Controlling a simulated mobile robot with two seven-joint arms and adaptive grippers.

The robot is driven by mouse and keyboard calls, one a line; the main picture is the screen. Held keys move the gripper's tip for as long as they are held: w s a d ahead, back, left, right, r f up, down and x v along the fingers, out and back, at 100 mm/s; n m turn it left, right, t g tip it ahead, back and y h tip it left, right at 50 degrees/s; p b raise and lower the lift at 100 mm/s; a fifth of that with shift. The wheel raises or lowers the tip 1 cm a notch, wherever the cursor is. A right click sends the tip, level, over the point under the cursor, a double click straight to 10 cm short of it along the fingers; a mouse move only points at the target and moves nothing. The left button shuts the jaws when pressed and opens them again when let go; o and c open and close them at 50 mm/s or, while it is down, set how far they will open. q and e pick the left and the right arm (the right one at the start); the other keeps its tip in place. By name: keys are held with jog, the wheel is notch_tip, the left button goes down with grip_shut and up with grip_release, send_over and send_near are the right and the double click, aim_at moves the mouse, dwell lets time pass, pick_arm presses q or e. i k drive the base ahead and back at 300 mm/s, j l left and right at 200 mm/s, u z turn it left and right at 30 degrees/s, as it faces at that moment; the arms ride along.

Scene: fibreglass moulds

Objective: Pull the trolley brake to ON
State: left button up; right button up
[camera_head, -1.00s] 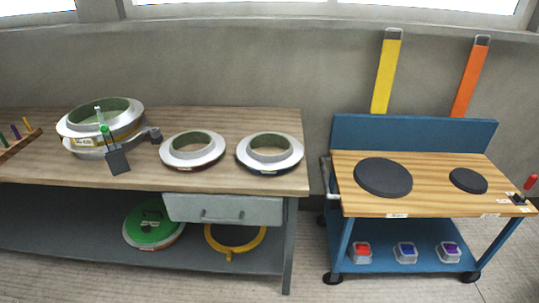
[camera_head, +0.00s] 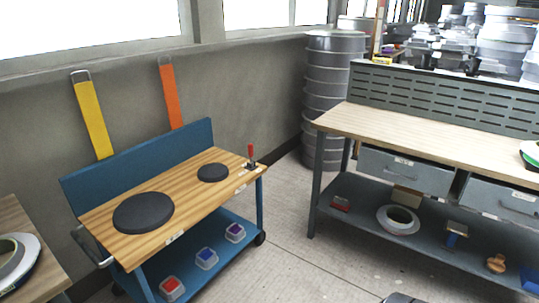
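The blue trolley (camera_head: 140,163) with a wooden top stands at the left of the head view. The brake lever (camera_head: 251,153) has a red grip and a dark base. It stands roughly upright at the right end of the trolley top. Small pale labels lie by its base, too small to read.
Two black round pads (camera_head: 143,212) lie on the trolley top; several small lidded boxes (camera_head: 206,258) are on its lower shelf. A workbench (camera_head: 400,130) with drawers stands at the right, stacked grey drums (camera_head: 333,90) behind. Open floor (camera_head: 285,235) lies between trolley and workbench.

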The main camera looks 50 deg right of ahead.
aim_at(250, 147)
jog(key=z, duration=1.45)
jog(key=i+l, duration=0.2)
jog(key=i, duration=0.15)
jog(key=i+l, duration=0.2)
jog(key=i, duration=0.2)
